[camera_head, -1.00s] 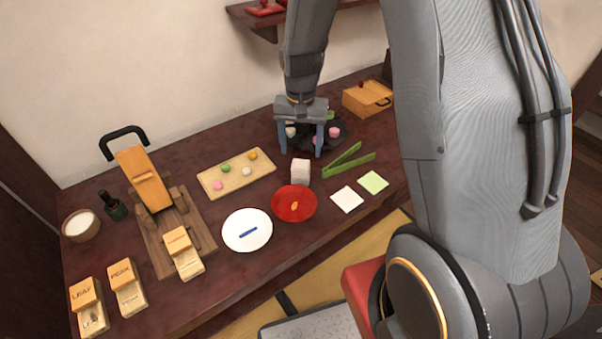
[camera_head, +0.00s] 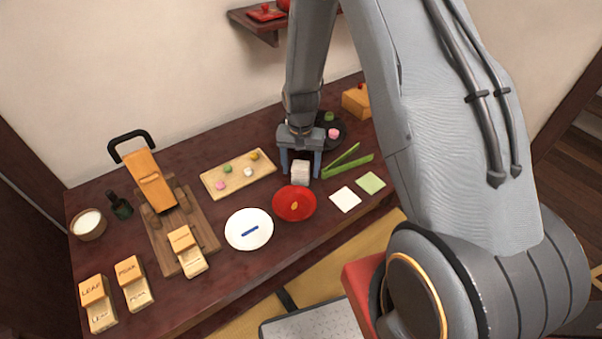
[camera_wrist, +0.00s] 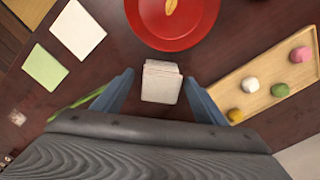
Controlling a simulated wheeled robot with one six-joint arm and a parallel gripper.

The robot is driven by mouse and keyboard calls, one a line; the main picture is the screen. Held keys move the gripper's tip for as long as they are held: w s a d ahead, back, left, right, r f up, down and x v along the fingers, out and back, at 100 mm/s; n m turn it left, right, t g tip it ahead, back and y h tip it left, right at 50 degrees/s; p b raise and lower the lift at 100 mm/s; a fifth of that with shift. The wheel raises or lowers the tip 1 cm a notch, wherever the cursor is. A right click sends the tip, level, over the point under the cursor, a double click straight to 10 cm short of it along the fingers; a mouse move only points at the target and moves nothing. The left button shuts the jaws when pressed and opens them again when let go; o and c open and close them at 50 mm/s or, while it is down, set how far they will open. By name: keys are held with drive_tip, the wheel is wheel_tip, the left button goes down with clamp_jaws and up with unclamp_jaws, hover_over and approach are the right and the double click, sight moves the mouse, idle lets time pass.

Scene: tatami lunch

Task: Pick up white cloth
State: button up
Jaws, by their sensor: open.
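A white folded cloth (camera_head: 300,175), shaped like a small block with layered edges, stands on the dark table behind the red plate. My gripper (camera_head: 301,166) is open over it, one finger on either side. In the wrist view the cloth (camera_wrist: 161,86) lies between the two fingertips (camera_wrist: 158,80), with a gap on each side; the fingers are not closed on it. A flat white square (camera_head: 345,199) lies apart, to the right; it also shows in the wrist view (camera_wrist: 77,30).
The red plate (camera_head: 294,204) is close in front of the cloth. Green tongs (camera_head: 347,164) lie just right of my gripper. A wooden tray (camera_head: 238,176) with several sweets is to the left. A white plate (camera_head: 249,230) and green square (camera_head: 370,183) are nearby.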

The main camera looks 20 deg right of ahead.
sight(301, 165)
drive_tip(key=c, duration=1.2)
drive_tip(key=shift+r, duration=0.1)
wheel_tip(301, 165, up, 10)
drive_tip(key=b, duration=0.2)
drive_tip(key=shift+b, duration=0.35)
